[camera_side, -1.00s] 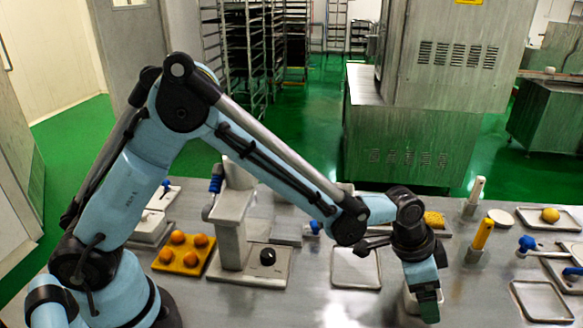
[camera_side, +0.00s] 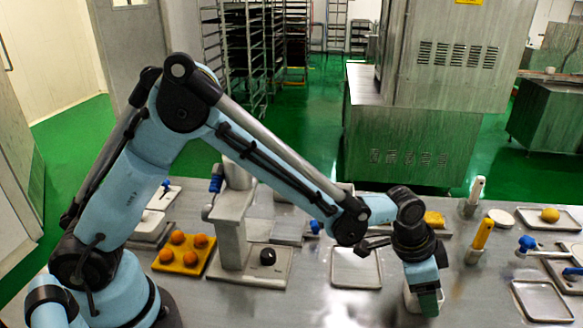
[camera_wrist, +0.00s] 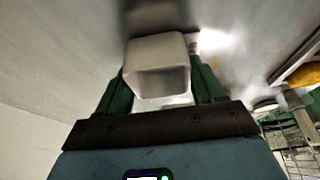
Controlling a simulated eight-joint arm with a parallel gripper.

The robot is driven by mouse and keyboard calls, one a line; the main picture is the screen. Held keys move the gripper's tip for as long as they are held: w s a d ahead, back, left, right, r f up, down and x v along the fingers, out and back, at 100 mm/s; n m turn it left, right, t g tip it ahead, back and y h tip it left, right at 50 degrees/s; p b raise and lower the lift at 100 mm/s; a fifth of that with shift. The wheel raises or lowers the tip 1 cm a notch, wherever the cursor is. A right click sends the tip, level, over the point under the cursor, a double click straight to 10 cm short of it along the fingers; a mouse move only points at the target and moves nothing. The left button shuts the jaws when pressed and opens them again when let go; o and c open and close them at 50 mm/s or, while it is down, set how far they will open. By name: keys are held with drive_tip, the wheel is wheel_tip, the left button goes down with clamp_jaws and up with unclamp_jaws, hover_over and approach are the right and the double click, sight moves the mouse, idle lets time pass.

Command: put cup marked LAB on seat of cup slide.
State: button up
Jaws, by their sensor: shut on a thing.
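A white, square-mouthed cup (camera_wrist: 158,52) sits between the two green fingers of my gripper (camera_wrist: 160,88) in the wrist view. My gripper is shut on it. No LAB mark can be read on the cup from here. In the side view my gripper (camera_side: 427,303) points down at the front of the steel table, and a pale edge of the cup (camera_side: 409,299) shows beside the fingers. I cannot tell whether the cup still touches the table. I cannot identify the cup slide or its seat with certainty in either view.
An empty shallow tray (camera_side: 357,281) lies left of my gripper. Further left are a grey press-like stand (camera_side: 231,232) with a black knob (camera_side: 267,257) and a yellow plate (camera_side: 168,262) of orange balls. A yellow-handled post (camera_side: 482,235) and another tray (camera_side: 541,300) stand to the right.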

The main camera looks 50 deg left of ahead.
drive_tip(key=r, duration=0.3)
drive_tip(key=s+r, duration=0.1)
drive_tip(key=shift+d+r, duration=0.25)
drive_tip(key=shift+d, duration=0.05)
drive_tip(key=s+d+r, duration=0.5)
drive_tip(key=s+r, duration=0.1)
drive_tip(key=s, duration=0.3)
drive_tip(key=s+a+r+n+t+y, duration=0.1)
drive_tip(key=a+r+n+y, duration=0.3)
drive_tip(key=a, duration=1.1)
drive_tip(key=a+r+n+h, duration=0.1)
drive_tip(key=a+r+n, duration=0.3)
drive_tip(key=a, duration=1.1)
drive_tip(key=shift+w+a+f+n+g+y, duration=0.15)
drive_tip(key=shift+w+a+f+n+y, duration=0.6)
drive_tip(key=shift+f+n, duration=1.45)
drive_tip(key=shift+w+a+f+n+g+y, duration=0.3)
drive_tip(key=shift+a+f+n, duration=0.9)
drive_tip(key=shift+f, duration=2.05)
drive_tip(key=shift+w+a+f+n+g+y, duration=0.15)
drive_tip(key=shift+a+f+n+y, duration=0.65)
drive_tip(key=shift+f+n, duration=1.4)
drive_tip(key=shift+a+f+m, duration=0.15)
drive_tip(key=shift+f+m, duration=0.45)
drive_tip(key=shift+f, duration=0.2)
drive_tip(key=o, duration=1.2)
